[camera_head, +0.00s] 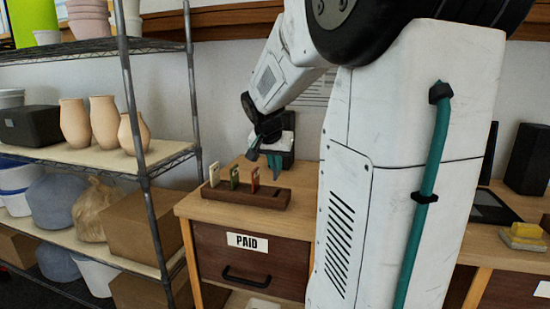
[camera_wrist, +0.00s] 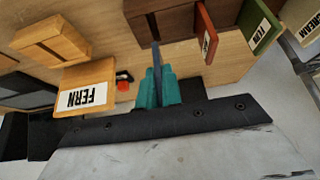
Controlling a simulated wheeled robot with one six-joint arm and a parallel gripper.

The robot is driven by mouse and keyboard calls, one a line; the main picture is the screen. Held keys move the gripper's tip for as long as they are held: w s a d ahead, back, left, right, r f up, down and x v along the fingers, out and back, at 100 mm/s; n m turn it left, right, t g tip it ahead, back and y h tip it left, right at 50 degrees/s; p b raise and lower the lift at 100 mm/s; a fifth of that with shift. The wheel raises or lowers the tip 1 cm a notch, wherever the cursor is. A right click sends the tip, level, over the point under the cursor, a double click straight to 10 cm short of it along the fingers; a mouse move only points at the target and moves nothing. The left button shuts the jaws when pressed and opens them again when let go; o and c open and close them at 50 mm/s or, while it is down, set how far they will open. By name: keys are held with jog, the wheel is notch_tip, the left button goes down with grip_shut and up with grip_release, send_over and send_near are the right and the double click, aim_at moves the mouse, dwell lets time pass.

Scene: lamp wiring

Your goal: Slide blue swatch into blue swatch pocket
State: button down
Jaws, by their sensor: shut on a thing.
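In the wrist view my gripper (camera_wrist: 157,78) has teal fingers shut on a thin blue swatch (camera_wrist: 156,55), seen edge-on. The swatch's far end is close to the dark brown swatch rack (camera_wrist: 168,22); I cannot tell whether it touches. In the head view the rack (camera_head: 246,195) lies on the wooden cabinet top, and my gripper (camera_head: 265,155) is above and behind its right end. A cream swatch (camera_head: 214,174), a green swatch (camera_head: 234,177) and a red-orange swatch (camera_head: 255,180) stand upright in the rack. The right end of the rack looks empty. The blue swatch is not clear there.
A wooden block labelled FERN (camera_wrist: 85,88) and another wooden block (camera_wrist: 48,40) are on the top in the wrist view. A drawer marked PAID (camera_head: 247,241) is below the rack. A wire shelf (camera_head: 147,165) with vases stands at left. My arm covers the right middle.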

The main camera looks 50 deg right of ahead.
aim_at(275, 172)
jog(key=shift+f, duration=1.9)
jog(key=shift+f, duration=1.85)
jog(key=c, duration=1.5)
grip_release()
jog(key=shift+s+f, duration=0.1)
jog(key=v, duration=0.8)
